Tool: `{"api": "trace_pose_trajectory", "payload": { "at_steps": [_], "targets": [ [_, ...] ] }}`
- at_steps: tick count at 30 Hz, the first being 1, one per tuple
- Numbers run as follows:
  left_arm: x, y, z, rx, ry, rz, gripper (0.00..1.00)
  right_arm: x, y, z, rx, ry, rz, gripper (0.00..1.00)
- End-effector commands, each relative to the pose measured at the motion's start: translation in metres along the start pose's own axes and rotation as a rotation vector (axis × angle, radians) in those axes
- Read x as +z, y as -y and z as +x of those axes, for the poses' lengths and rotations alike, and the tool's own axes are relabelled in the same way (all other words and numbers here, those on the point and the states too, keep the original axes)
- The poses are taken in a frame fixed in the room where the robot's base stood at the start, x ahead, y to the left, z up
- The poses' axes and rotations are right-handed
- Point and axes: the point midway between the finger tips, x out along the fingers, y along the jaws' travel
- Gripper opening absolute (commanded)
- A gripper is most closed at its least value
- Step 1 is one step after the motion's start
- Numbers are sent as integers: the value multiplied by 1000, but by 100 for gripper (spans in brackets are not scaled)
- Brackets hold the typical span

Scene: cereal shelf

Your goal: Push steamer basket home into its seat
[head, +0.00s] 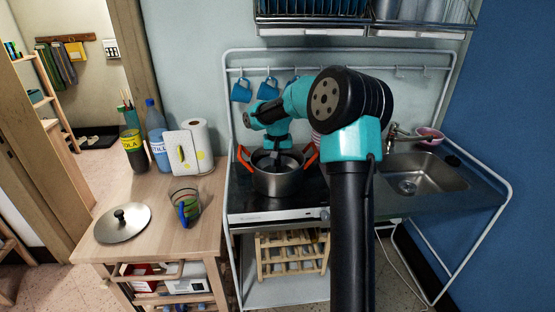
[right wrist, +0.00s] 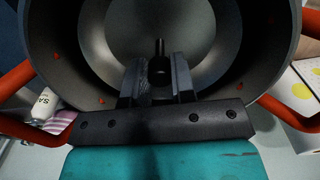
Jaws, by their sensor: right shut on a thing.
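The dark grey pot (head: 277,183) with orange handles stands on the hob, and its inner wall (right wrist: 85,45) fills much of the right wrist view. My right gripper (head: 278,158) points down into the pot. In the right wrist view its fingers (right wrist: 160,75) are shut on a thin dark upright post (right wrist: 160,47) at the pot's middle. The post appears to belong to the steamer basket, a grey round surface (right wrist: 205,35) inside the pot. Whether the basket sits level or fully down cannot be told. My left gripper is not in view.
A pot lid (head: 122,222) and a glass mug (head: 185,204) are on the wooden counter at left, with bottles (head: 156,135) and a paper roll (head: 198,145) behind. Blue cups (head: 241,91) hang above the hob. The sink (head: 412,178) is at right.

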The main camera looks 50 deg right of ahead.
Motion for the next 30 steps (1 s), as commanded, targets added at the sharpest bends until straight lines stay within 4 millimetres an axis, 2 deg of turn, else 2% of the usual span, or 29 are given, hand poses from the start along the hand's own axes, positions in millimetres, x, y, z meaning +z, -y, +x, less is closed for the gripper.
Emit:
{"api": "trace_pose_trajectory", "payload": {
  "at_steps": [4, 5, 13, 23, 30],
  "targets": [
    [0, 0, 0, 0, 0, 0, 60, 0, 0, 3, 0, 1, 0, 0],
    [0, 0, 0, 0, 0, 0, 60, 0, 0, 3, 0, 0, 0, 26],
    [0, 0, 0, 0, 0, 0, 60, 0, 0, 3, 0, 0, 0, 52],
    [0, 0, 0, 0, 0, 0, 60, 0, 0, 0, 0, -1, 0, 53],
    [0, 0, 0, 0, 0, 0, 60, 0, 0, -24, -2, -3, 0, 53]
  ]
}}
